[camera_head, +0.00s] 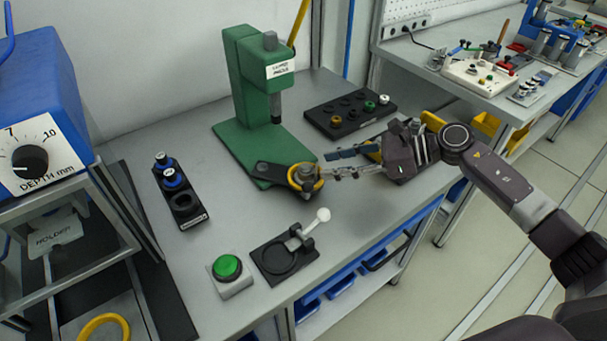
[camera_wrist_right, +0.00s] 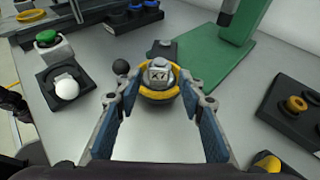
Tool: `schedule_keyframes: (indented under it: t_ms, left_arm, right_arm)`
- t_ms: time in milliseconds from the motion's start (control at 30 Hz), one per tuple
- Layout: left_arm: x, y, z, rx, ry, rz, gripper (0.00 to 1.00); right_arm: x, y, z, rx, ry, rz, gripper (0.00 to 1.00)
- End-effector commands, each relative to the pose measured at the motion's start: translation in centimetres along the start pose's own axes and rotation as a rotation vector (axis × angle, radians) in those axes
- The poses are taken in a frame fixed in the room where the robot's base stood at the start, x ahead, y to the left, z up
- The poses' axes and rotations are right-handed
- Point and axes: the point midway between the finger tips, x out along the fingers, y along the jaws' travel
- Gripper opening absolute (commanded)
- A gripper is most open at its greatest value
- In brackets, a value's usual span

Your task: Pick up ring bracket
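A yellow ring (camera_head: 305,186) with a grey metal piece inside it sits at the front of the green press, by a black plate; it looks like the ring bracket. In the right wrist view the yellow ring (camera_wrist_right: 160,95) surrounds a grey block with a marked face. My right gripper (camera_head: 330,172) reaches in from the right with its fingertips close to the ring. In the wrist view its fingers (camera_wrist_right: 160,98) are spread on either side of the ring, with gaps visible. I cannot tell whether either finger touches it. My left gripper is not in view.
The green press (camera_head: 246,90) stands behind the ring. A black tray (camera_head: 350,112) with several small parts is at back right. A green button (camera_head: 228,268), a black toggle fixture (camera_head: 283,262) and a black holder with blue parts (camera_head: 180,195) stand on the table. Another yellow ring (camera_head: 84,331) lies lower left.

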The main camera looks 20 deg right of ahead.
Motion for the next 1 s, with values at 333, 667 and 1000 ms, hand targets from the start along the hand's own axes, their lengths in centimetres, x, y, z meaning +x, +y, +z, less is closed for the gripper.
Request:
schedule_keyframes:
  t_ms: [333, 667, 1000]
  left_arm:
    - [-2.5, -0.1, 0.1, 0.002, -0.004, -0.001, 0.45]
    - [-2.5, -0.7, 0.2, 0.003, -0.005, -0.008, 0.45]
    - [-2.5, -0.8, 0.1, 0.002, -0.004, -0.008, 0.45]
  right_arm:
    - [4.8, 0.2, 0.0, 0.001, -0.002, 0.001, 0.36]
    - [5.6, 0.1, -0.3, 0.000, 0.000, 0.000, 0.36]
    - [5.6, 0.2, -0.3, 0.001, 0.000, 0.000, 0.00]
